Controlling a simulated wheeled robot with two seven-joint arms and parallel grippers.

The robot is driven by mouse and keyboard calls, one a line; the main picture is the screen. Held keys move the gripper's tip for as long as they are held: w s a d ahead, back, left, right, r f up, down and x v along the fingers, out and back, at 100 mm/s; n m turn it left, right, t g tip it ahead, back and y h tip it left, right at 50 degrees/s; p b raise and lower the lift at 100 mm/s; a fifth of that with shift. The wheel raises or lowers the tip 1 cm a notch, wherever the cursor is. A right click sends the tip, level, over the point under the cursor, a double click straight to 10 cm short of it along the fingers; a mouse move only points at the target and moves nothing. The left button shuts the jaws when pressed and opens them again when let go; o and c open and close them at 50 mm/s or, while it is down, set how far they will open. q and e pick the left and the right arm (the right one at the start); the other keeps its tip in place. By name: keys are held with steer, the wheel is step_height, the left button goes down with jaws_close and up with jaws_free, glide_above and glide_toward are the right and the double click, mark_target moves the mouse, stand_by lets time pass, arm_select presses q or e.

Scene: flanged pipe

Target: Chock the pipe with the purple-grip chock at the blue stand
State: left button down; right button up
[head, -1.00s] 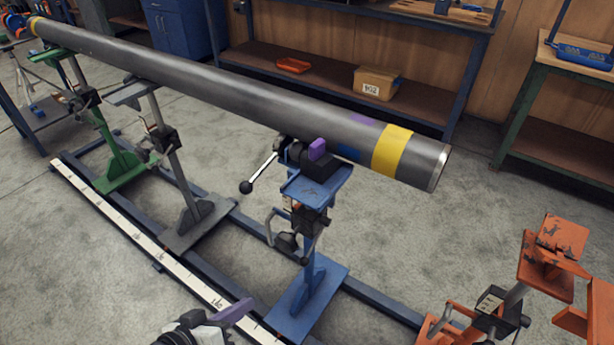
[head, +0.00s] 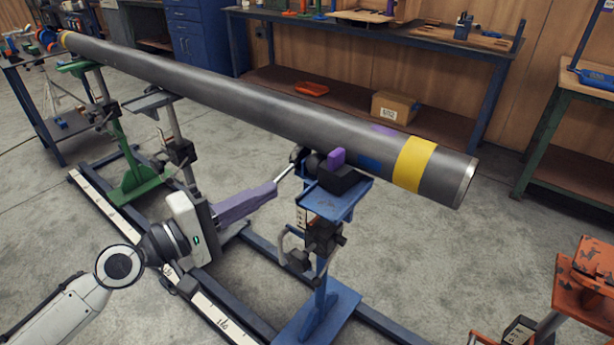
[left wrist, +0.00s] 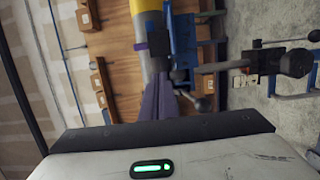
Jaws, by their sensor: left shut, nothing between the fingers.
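The long grey pipe (head: 270,113) runs across the stands, with a yellow band (head: 415,165) near its right end. The blue stand (head: 345,200) is under that end. The chock, with its black body (head: 342,180) and purple grip (head: 337,158), sits on the blue stand's top plate, beside the pipe; I cannot tell whether it touches the pipe. My left gripper (head: 273,187) has purple fingers, shut and empty, pointing at the stand's white lever (head: 285,172). The fingers (left wrist: 158,105) also show in the left wrist view.
A green stand (head: 122,150) and a grey stand (head: 172,130) stand farther left, on a floor rail with a white scale strip. An orange stand (head: 585,265) is at the lower right. A shelf bench with a cardboard box (head: 393,107) is behind the pipe.

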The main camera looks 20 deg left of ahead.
mark_target(327, 179)
arm_select(q)
steer(key=w+d+p, duration=0.1)
steer(key=w+d, duration=0.1)
steer(key=d, duration=0.1)
steer(key=w+d+p, duration=0.2)
steer(key=w+d, duration=0.1)
steer(key=shift+w+d+r, duration=0.1)
steer(key=shift+w+r, duration=0.05)
steer(key=shift+r, duration=0.05)
steer(key=shift+d+f+p, duration=0.2)
steer(key=shift+d+p, duration=0.1)
steer(key=shift+d, duration=0.05)
arm_select(e)
steer(key=shift+s+d+r, duration=0.25)
steer(key=shift+d+r, duration=0.2)
steer(key=shift+s+d+r, duration=0.2)
steer(key=shift+d+r, duration=0.2)
steer(key=shift+r, duration=0.05)
arm_select(q)
steer(key=shift+d, duration=0.1)
arm_select(e)
steer(key=shift+r, duration=0.1)
arm_select(q)
steer(key=shift+w+d+r+p, duration=0.1)
steer(key=shift+w+d+p, duration=0.1)
steer(key=shift+d+p, duration=0.4)
steer(key=shift+d, duration=0.1)
arm_select(e)
steer(key=shift+r, duration=0.4)
